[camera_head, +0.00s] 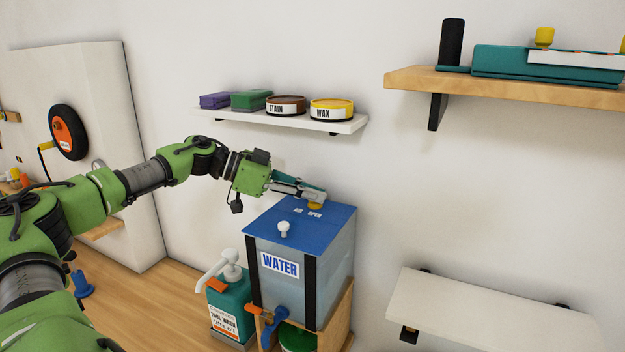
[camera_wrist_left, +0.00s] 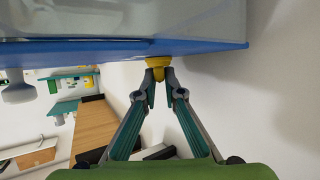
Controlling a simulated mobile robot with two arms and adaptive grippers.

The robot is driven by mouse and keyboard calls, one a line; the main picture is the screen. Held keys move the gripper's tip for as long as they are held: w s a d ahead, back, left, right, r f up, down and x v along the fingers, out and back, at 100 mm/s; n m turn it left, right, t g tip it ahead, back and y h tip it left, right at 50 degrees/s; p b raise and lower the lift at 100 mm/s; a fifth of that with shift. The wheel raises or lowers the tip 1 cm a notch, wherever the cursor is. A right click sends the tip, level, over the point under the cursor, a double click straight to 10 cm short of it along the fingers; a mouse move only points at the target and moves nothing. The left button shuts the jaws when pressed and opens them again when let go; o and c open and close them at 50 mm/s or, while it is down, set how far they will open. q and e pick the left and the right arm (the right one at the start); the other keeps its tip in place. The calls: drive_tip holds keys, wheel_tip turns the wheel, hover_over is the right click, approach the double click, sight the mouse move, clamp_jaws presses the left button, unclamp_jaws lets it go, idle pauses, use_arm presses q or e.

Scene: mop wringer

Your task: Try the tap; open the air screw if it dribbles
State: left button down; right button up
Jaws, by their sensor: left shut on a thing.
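The water tank (camera_head: 330,262) is a grey box with a blue lid (camera_head: 300,240) and a "WATER" label. A yellow air screw (camera_head: 315,205) sits on the lid near its back edge, beside small labels, one reading "OPEN". My left gripper (camera_head: 318,198) is shut on this yellow screw, which also shows between the fingertips in the left wrist view (camera_wrist_left: 158,63). A white knob (camera_head: 284,229) stands near the lid's front. The tap (camera_head: 273,324), blue with an orange part, is low on the tank's front. My right gripper is not in view.
A "TOOL WASH" pump bottle (camera_head: 228,308) stands left of the tank. A green container (camera_head: 297,338) is below the tap. A wall shelf (camera_head: 340,124) with tins is above the gripper. An empty white shelf (camera_head: 490,308) is at right.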

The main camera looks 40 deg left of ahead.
use_arm(q)
drive_tip(key=r+m+g+h+p, duration=0.1)
drive_tip(key=p, duration=0.3)
drive_tip(key=shift+w, duration=0.15)
drive_tip(key=shift+f+m+g+h+p, duration=0.15)
drive_tip(key=shift+m+g+h+p, duration=0.15)
drive_tip(key=shift+m, duration=0.2)
drive_tip(key=shift+f+m+g+h, duration=0.2)
drive_tip(key=shift+m+g+h, duration=0.7)
drive_tip(key=shift+m+g, duration=0.4)
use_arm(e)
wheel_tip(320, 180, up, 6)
use_arm(q)
drive_tip(key=shift+a+f+m+g, duration=0.1)
drive_tip(key=shift+m+g, duration=0.2)
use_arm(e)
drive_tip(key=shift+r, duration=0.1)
use_arm(q)
drive_tip(key=c, duration=2.1)
unclamp_jaws()
drive_tip(key=shift+c, duration=0.2)
drive_tip(key=shift+f, duration=0.15)
drive_tip(key=shift+n+t, duration=0.4)
drive_tip(key=shift+n, duration=0.1)
